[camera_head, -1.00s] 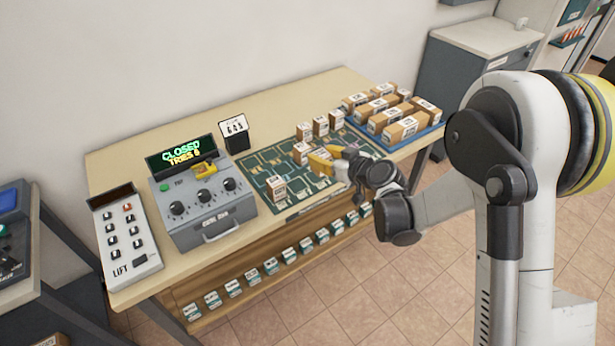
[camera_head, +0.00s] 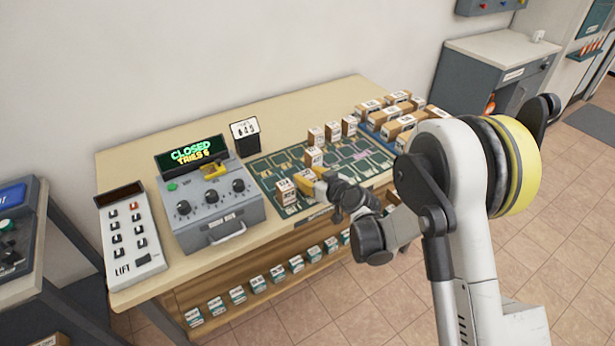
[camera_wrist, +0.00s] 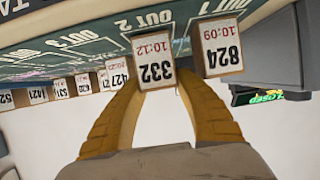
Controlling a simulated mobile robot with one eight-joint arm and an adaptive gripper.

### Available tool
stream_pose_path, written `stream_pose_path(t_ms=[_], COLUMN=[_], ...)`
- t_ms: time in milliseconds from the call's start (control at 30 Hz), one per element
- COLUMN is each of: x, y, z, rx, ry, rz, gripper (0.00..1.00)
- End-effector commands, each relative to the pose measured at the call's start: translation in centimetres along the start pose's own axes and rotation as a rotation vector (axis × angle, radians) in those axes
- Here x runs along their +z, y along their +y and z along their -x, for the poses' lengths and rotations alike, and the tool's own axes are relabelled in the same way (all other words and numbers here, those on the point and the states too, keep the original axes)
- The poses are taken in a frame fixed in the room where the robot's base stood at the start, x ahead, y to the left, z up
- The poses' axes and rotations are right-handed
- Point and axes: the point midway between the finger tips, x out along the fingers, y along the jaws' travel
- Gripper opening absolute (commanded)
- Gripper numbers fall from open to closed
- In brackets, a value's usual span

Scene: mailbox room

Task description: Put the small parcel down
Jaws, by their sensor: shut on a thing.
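My gripper (camera_head: 312,183) has yellow fingers and is over the front part of the dark green marked mat (camera_head: 268,166). In the wrist view, its fingers (camera_wrist: 158,100) are shut on a small brown parcel (camera_wrist: 154,62) with a white label reading 332 and 10:12. The held parcel also shows in the head view (camera_head: 303,178). Another small parcel (camera_wrist: 218,48), labelled 824 and 10:09, stands close beside it and shows left of the gripper in the head view (camera_head: 286,192). I cannot tell whether the held parcel touches the mat.
A grey console (camera_head: 212,205) with a display reading CLOSED, TRIES 6 stands left of the mat. A LIFT panel (camera_head: 130,240) is further left. Several parcels (camera_head: 332,131) stand at the mat's back, and more fill a blue tray (camera_head: 376,138) at right.

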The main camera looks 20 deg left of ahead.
Motion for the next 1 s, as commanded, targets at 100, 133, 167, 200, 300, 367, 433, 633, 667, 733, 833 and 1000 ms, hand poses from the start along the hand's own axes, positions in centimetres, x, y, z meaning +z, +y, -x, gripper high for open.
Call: stream_pose_path(t_ms=[100, 133, 167, 200, 300, 367, 433, 633, 667, 733, 833, 1000], x=[0.3, 0.4, 0.3, 0.3, 0.3, 0.3, 0.2, -0.1, -0.1, -0.2, -0.2, -0.2], y=[0.0, 0.0, 0.0, 0.0, 0.0, 0.0, 0.0, 0.1, 0.1, 0.1, 0.1, 0.1], z=[-0.1, -0.1, -0.1, -0.1, -0.1, -0.1, -0.1, 1.1, 1.6, 3.1, 5.5, 9.2], rx=[0.0, 0.0, 0.0, 0.0, 0.0, 0.0, 0.0, 0.001, 0.001, 0.001, 0.003, 0.002], ry=[0.0, 0.0, 0.0, 0.0, 0.0, 0.0, 0.0, 0.0, -0.001, 0.0, 0.0, 0.0], rz=[0.0, 0.0, 0.0, 0.0, 0.0, 0.0, 0.0, -0.001, -0.001, -0.001, -0.002, -0.001], gripper=[0.05, 0.05, 0.44, 0.45, 0.45, 0.45, 0.45, 0.45, 0.45, 0.45, 0.45, 0.45])
